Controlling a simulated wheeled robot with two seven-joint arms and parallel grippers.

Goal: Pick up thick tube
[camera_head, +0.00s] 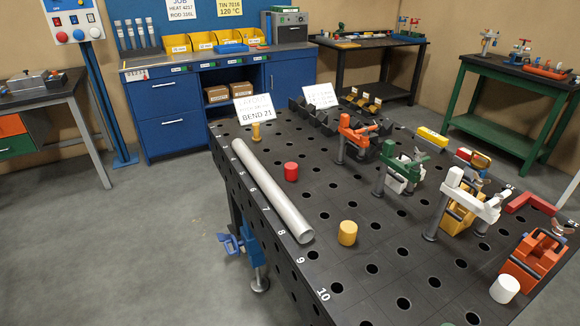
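A thick grey metal tube (271,188) lies along the left edge of the black perforated table (330,215) in the head view. It runs from near the back left corner toward the middle of that edge, beside the printed numbers. Its near end is open and shows a hollow inside. Nothing visibly holds it. Neither of my grippers shows in this view.
A red cylinder (291,172) and a yellow cylinder (347,233) stand right of the tube. Clamps, including an orange one (355,135) and a green one (402,165), line the table's right part. A white cylinder (504,289) stands near right. Open floor lies left of the table.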

